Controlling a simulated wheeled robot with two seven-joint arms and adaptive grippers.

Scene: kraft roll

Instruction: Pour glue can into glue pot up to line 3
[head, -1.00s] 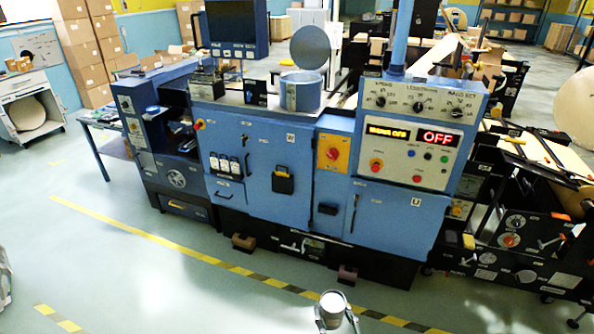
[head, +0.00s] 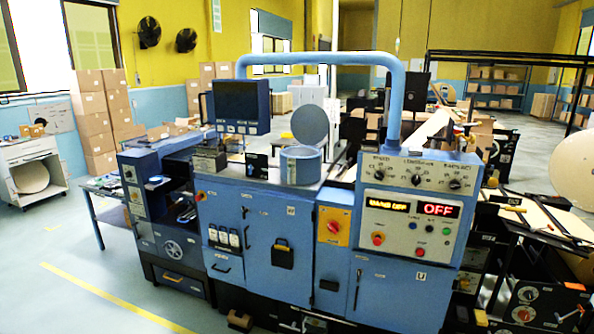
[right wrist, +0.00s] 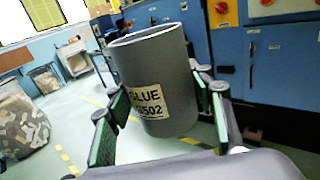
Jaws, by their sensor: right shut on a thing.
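The glue can (right wrist: 168,68) is a grey cylinder with a white label reading "GLUE" in the right wrist view. My right gripper (right wrist: 158,88) is shut on it, with green-padded fingers on both sides. The can looks roughly upright, leaning a little in the picture; its contents are hidden. The glue pot (head: 301,168) is a blue round pot on top of the blue machine in the head view. Its round grey lid (head: 310,124) stands raised behind it. The pot's inside and line marks cannot be made out. Neither gripper shows in the head view now.
The blue machine (head: 262,240) has a monitor (head: 241,106) left of the pot and a thick blue pipe arch (head: 320,58) behind it. A control panel (head: 412,208) reading "OFF" stands at right. A clear bag (right wrist: 25,120) stands at left in the wrist view.

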